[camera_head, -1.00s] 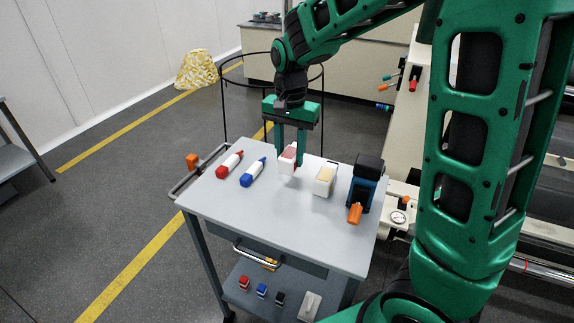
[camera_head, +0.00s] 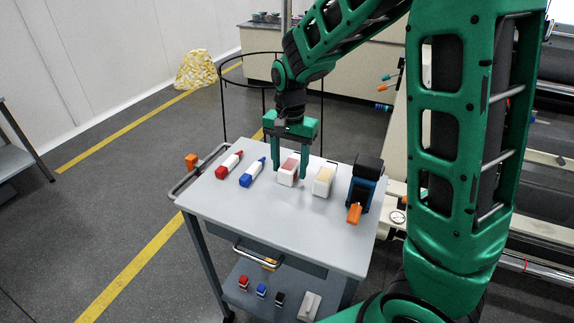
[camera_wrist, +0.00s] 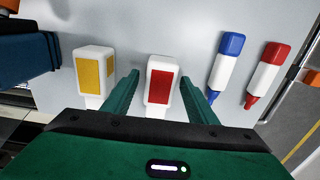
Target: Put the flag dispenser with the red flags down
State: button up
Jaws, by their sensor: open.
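The flag dispenser with the red flags (camera_head: 287,173) is a white block with a red panel, standing on the grey cart top (camera_head: 270,222). It also shows in the wrist view (camera_wrist: 160,84). My gripper (camera_head: 290,172) is open, with one green finger on each side of this dispenser. In the wrist view my gripper (camera_wrist: 160,82) shows gaps between both fingers and the dispenser. A similar white dispenser with yellow flags (camera_head: 322,181) stands just to the right in the head view; it is left of my fingers in the wrist view (camera_wrist: 94,72).
A red marker (camera_head: 229,165) and a blue marker (camera_head: 252,173) lie to the left on the cart top. A dark blue device (camera_head: 365,182) with an orange part (camera_head: 354,213) stands at the right edge. The front of the top is clear.

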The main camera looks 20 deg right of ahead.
aim_at(289, 164)
jog(key=shift+r, duration=0.15)
notch_tip(289, 164, up, 12)
dwell(0.4)
dwell(0.3)
